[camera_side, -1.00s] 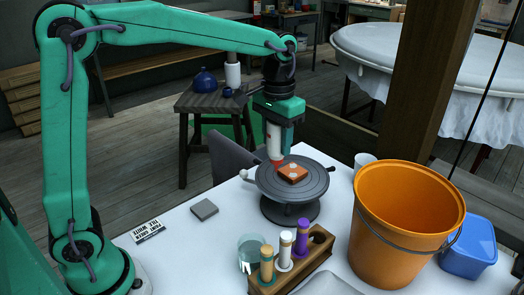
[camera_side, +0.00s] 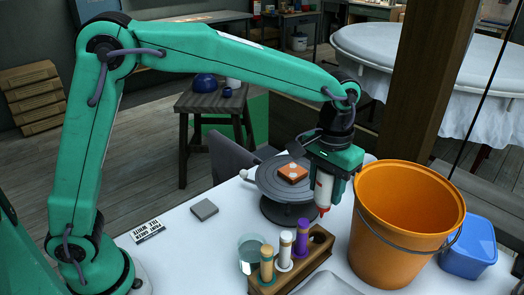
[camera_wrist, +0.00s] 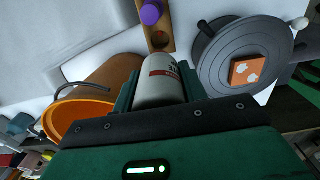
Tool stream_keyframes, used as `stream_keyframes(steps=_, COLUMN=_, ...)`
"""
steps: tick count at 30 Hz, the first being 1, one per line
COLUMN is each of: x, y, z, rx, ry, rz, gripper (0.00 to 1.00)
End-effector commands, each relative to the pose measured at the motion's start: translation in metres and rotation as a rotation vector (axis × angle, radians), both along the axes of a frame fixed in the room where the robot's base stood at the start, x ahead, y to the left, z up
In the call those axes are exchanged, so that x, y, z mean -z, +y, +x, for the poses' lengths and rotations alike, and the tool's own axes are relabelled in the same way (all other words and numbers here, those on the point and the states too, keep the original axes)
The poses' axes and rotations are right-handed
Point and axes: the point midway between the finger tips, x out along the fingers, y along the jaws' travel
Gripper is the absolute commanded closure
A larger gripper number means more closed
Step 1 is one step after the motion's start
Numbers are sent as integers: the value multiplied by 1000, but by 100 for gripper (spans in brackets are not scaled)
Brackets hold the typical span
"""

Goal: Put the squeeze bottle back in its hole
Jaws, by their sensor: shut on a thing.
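My gripper (camera_side: 325,182) is shut on the white squeeze bottle (camera_side: 323,190) and holds it in the air, red tip down and roughly upright. The bottle's white body with a red band also shows between the jaws in the wrist view (camera_wrist: 160,85). The wooden rack (camera_side: 262,287) stands on the table below, at the front. Its empty dark hole (camera_side: 319,237) is at the right end, below the bottle's tip and apart from it. The hole also shows in the wrist view (camera_wrist: 160,40), just beyond the bottle.
An orange bucket (camera_side: 405,262) stands close on the right. A grey turntable (camera_side: 270,182) with an orange block (camera_side: 292,173) is behind. A glass jar (camera_side: 247,262) stands left of the rack.

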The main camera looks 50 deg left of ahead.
Motion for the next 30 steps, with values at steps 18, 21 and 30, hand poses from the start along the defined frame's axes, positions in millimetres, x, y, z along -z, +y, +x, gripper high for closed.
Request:
stream_keyframes(steps=18, x=21, y=0, z=0, rx=0, ry=2, rz=1, gripper=64)
stream_keyframes(steps=21, x=25, y=0, z=0, rx=0, ry=1, rz=1, gripper=64)
stream_keyframes(steps=30, x=41, y=0, z=0, rx=1, ry=2, rz=1, gripper=64)
